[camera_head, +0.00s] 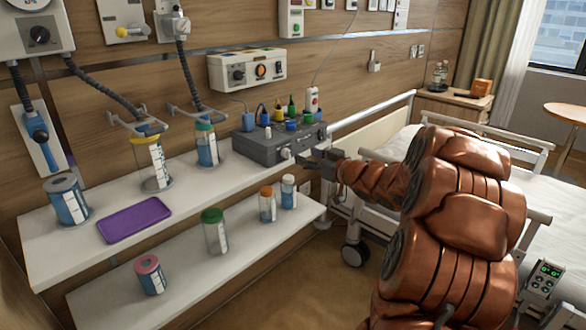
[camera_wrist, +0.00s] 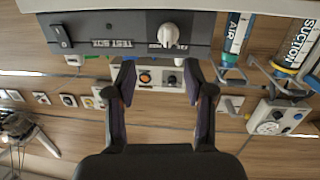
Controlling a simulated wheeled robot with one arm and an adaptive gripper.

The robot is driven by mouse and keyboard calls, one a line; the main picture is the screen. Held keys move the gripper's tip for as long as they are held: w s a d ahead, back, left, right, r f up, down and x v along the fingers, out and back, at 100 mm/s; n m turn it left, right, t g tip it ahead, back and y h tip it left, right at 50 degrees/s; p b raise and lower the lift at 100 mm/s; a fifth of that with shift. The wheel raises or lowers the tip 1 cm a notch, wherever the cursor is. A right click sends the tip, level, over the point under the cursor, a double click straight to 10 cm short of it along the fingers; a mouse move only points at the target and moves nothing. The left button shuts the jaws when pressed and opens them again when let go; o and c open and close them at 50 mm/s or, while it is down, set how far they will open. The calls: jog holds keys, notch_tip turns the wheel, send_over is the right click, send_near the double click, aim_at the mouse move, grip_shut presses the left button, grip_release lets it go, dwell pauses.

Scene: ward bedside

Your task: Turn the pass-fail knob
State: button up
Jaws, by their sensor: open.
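The grey test box (camera_head: 262,147) sits on the upper white shelf against the wall. Its white knob (camera_head: 286,153) is on the front face, and it also shows upside down in the wrist view (camera_wrist: 168,35), with a label partly hidden behind it. My gripper (camera_head: 308,161) is in front of the box, close to the knob and apart from it. In the wrist view my gripper (camera_wrist: 160,68) is open and empty, its two fingers spread to either side below the knob. The knob's exact setting is hard to read.
A black rocker switch (camera_wrist: 60,36) is on the same panel. Coloured plugs stand on the box. A blue-filled canister (camera_head: 207,150) stands to its left, with a purple tray (camera_head: 134,219) farther left. Small bottles (camera_head: 267,205) stand on the lower shelf (camera_head: 180,270). The bed rail (camera_head: 375,122) is to the right.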

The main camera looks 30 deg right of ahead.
aim_at(289, 154)
jog(key=shift+w+a+f+n+t+y+b, duration=0.15)
jog(key=shift+w+a+f+y+b, duration=0.15)
jog(key=shift+w, duration=0.7)
jog(key=shift+w+a+f+n+t+y+b, duration=0.15)
jog(key=shift+w+a+y+b, duration=0.15)
jog(key=shift+w, duration=0.7)
jog(key=shift+w+a+f+t+y+b, duration=0.1)
jog(key=shift+w+a+f+y+b, duration=0.25)
jog(key=shift+w, duration=0.65)
jog(key=shift+d+r, duration=0.1)
grip_shut()
jog(key=shift+n, duration=0.4)
jog(key=n+b, duration=0.2)
jog(key=n, duration=0.2)
jog(key=shift+f+b, duration=0.25)
jog(key=shift+b, duration=0.15)
jog(key=shift+a+r+n+b, duration=0.1)
jog(key=shift+a+n+b, duration=0.1)
jog(key=shift+n+b, duration=1.35)
jog(key=shift+r+n+p, duration=0.1)
jog(key=shift+n+p, duration=0.25)
jog(key=shift+n, duration=0.3)
